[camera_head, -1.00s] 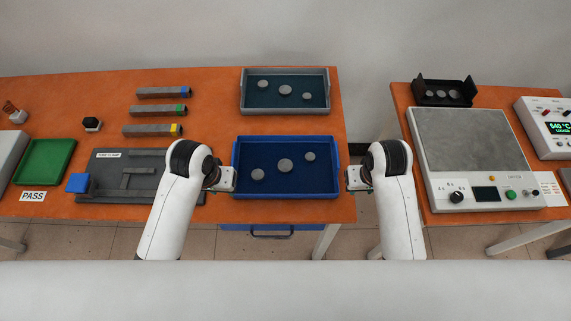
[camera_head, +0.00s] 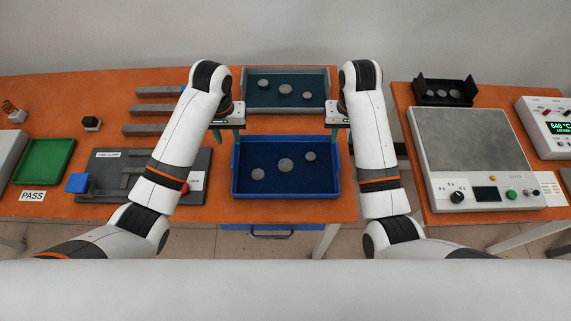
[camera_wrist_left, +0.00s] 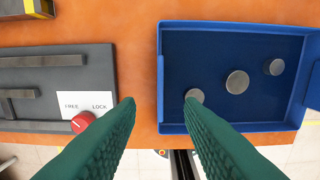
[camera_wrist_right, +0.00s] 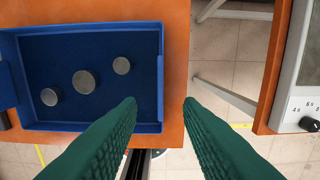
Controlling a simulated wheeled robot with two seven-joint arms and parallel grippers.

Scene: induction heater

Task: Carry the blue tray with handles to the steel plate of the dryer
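The blue tray (camera_head: 286,191) lies on the orange table with three round grey discs in it. It also shows in the left wrist view (camera_wrist_left: 243,127) and the right wrist view (camera_wrist_right: 90,127). My left gripper (camera_wrist_left: 160,101) is open and empty, above the tray's left edge. My right gripper (camera_wrist_right: 160,101) is open and empty, above the tray's right edge. In the head view my arms partly hide both grippers. The dryer's steel plate (camera_head: 463,139) is bare, on the separate right table.
A grey tray (camera_head: 285,109) with three discs sits behind the blue one. A black holder (camera_head: 442,91) stands behind the dryer. A floor gap separates the two tables. A clamp fixture with a red knob (camera_wrist_left: 82,121) lies left of the blue tray.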

